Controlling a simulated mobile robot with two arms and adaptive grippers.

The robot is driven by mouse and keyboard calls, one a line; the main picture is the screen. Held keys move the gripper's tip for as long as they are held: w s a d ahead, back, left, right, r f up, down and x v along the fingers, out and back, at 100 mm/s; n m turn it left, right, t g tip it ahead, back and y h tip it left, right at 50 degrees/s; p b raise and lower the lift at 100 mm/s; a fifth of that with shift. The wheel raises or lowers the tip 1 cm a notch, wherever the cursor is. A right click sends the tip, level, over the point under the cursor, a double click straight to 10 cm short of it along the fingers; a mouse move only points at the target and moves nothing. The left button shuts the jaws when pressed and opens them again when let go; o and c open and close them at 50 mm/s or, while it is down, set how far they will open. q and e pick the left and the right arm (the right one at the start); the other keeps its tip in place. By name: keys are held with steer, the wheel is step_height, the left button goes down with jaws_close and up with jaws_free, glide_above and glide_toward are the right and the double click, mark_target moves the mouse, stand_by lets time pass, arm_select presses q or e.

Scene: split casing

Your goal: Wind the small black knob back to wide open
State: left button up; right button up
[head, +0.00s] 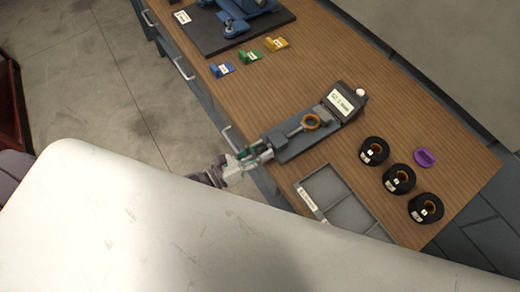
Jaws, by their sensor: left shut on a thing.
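A grey measuring device (302,143) lies on the wooden bench, with a lit display (342,101) at its far right end. An orange ring (311,121) sits at its middle, by the end of a metal spindle. My left gripper (262,153) is at the device's near left end, beside a dark block (275,139). It is shut on the small black knob there, which the fingers hide. The display's digits are too small to read surely. My right gripper is not in view.
A grey compartment tray (327,181) is just below the device. Several black ring-shaped parts (374,151) and a purple piece (424,158) stand to the right. Blue, green and yellow blocks (249,56) lie above, near a dark mat (205,35). Bare wood separates these groups.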

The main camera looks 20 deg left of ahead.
arm_select(q)
steer(key=n, duration=0.6)
steer(key=shift+p, duration=0.4)
steer(key=n+p, duration=0.1)
steer(key=n, duration=0.4)
steer(key=shift+n, duration=0.3)
steer(key=n+p, duration=0.1)
steer(key=n, duration=0.4)
steer(key=shift+r, duration=0.1)
steer(key=n+p, duration=0.1)
steer(key=n, duration=0.4)
steer(key=shift+n, duration=0.3)
steer(key=o, duration=1.2)
steer(key=shift+c, duration=0.2)
